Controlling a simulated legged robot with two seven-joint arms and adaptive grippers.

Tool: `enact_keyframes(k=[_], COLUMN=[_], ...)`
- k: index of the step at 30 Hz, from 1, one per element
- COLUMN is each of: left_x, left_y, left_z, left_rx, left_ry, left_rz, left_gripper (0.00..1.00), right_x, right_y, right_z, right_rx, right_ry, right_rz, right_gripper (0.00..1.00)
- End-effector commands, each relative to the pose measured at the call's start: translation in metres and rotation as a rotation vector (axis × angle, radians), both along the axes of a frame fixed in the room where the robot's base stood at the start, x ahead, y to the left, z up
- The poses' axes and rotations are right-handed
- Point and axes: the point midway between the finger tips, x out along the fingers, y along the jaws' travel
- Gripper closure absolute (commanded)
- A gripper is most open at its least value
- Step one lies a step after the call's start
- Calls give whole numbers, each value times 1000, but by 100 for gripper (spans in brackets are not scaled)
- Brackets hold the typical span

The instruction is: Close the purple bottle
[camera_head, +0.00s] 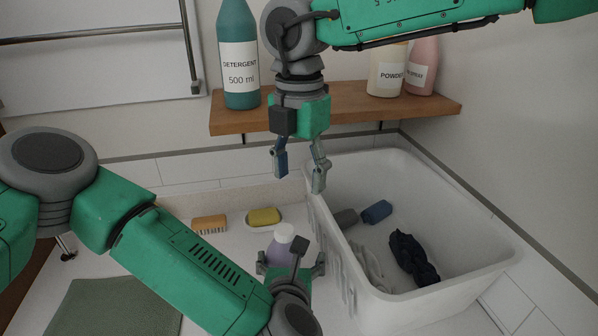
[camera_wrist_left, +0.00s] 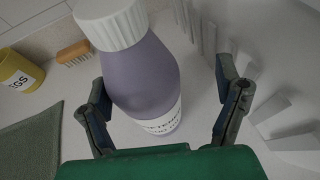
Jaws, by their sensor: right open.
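The purple bottle (camera_head: 279,254) stands on the white surface left of the white tub, with a white ribbed cap (camera_head: 284,232) on its neck. In the left wrist view the bottle (camera_wrist_left: 146,80) and cap (camera_wrist_left: 110,24) are close up; I cannot tell how tightly the cap sits. My left gripper (camera_head: 291,264) is open, with its fingers on either side of the bottle; they show gaps to it in the left wrist view (camera_wrist_left: 165,105). My right gripper (camera_head: 300,172) is open and empty, above and behind the bottle, near the tub's left rim.
The white tub (camera_head: 470,295) holds dark cloth (camera_head: 412,258) and other items. A brush (camera_head: 209,224) and a yellow sponge (camera_head: 264,216) lie behind. A wooden shelf (camera_head: 345,108) carries a detergent bottle (camera_head: 238,60) and others. A green mat (camera_head: 115,308) and yellow container (camera_wrist_left: 18,72) are left.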

Motion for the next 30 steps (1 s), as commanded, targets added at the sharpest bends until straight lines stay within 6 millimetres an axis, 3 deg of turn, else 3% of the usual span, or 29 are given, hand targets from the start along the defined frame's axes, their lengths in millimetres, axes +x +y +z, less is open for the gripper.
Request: enact_keyframes(k=[5,19,30], left_x=[-12,-96,-109], left_y=[0,5,6], left_z=[5,38,45], left_rx=[-1,-1,0], left_ry=[1,4,2], left_rz=[-3,-3,0], left_gripper=[16,16,16], right_x=[0,0,0], right_y=[0,0,0], right_z=[0,0,0], right_rx=[0,0,0], right_ry=[0,0,0], right_rz=[0,0,0], right_gripper=[48,48,48])
